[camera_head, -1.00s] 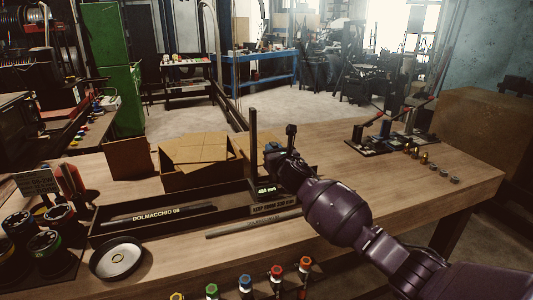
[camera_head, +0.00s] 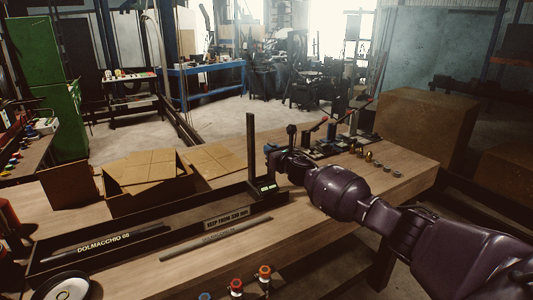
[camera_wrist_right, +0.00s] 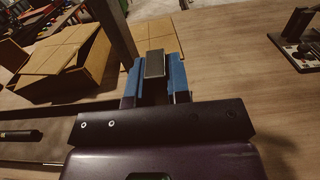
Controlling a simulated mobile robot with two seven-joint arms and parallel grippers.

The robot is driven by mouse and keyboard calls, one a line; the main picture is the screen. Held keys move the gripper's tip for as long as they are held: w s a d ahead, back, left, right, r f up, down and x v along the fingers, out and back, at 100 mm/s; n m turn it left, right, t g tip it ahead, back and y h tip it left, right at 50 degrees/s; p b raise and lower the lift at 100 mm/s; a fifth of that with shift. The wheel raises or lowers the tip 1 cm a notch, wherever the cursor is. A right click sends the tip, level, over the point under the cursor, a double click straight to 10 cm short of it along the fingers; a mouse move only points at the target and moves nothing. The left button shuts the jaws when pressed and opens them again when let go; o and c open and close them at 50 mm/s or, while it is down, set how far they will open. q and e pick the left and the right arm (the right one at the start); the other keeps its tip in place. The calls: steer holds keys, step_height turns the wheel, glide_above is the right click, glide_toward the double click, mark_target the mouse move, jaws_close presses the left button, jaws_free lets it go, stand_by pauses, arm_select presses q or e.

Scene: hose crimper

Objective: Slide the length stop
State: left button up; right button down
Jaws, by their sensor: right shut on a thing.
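The length stop is a tall dark post (camera_head: 250,150) with a small lit display (camera_head: 264,186) at its foot. It stands near the right end of a long black trough (camera_head: 140,222); the display's figures are too small to read. My right gripper (camera_head: 271,156) is at the stop's right side. In the right wrist view, its blue fingers (camera_wrist_right: 155,82) are shut on a dark grey block, the stop's grip (camera_wrist_right: 155,64). The post (camera_wrist_right: 112,30) rises just left of the fingers. My left gripper is not in view.
Open cardboard boxes (camera_head: 148,180) stand behind the trough. A loose dark bar labelled DOLMACCHIO (camera_head: 105,245) lies in it. Lever devices (camera_head: 330,143) and small metal fittings (camera_head: 390,167) stand at the bench's back right. Coloured buttons (camera_head: 237,286) line the front.

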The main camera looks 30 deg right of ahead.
steer(key=c, duration=1.1)
jaws_free()
steer(key=shift+s, duration=0.1)
steer(key=shift+s+d, duration=0.15)
steer(key=shift+s, duration=5.2)
